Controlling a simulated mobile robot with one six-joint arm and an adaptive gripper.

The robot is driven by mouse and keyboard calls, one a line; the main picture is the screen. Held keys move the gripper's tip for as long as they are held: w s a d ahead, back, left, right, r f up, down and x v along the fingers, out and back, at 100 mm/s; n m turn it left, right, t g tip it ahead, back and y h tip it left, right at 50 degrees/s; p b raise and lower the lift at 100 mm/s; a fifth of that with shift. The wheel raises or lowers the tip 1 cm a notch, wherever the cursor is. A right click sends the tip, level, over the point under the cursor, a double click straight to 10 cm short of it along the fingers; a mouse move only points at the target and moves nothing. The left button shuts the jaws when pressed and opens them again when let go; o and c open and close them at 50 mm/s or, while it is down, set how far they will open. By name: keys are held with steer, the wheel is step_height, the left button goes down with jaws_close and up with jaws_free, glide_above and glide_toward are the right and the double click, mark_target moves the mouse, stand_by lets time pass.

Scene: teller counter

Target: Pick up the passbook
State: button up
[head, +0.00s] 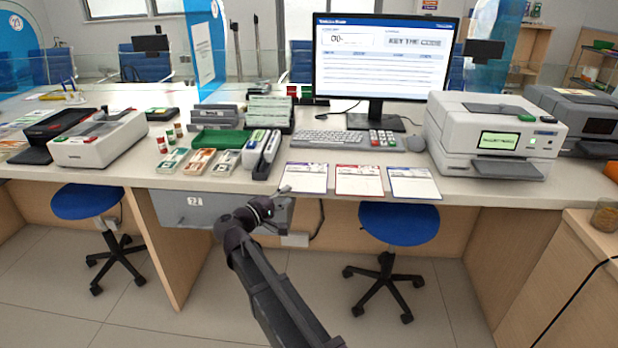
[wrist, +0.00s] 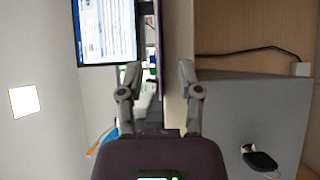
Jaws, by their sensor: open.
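I cannot pick out the passbook with certainty. Several small booklet-like or boxed items lie left of centre on the counter, including a blue-and-white upright piece (head: 266,152), too small to read. My gripper (head: 285,191) is at the counter's front edge, just below the purple-headed sheet (head: 303,178). In the wrist view my gripper (wrist: 158,68) shows two spread fingers with nothing held between them. The counter edge is seen nearly edge-on between and beyond the fingers.
A red-headed sheet (head: 359,181) and a blue-headed sheet (head: 413,184) lie to the right. The keyboard (head: 331,137), monitor (head: 381,62) and printer (head: 494,138) stand behind. A grey drawer unit (head: 210,210) hangs under the counter. Blue stools (head: 399,222) stand below.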

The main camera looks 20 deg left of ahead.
mark_target(294, 190)
steer(key=shift+x, duration=1.85)
steer(key=shift+s, duration=0.1)
jaws_close()
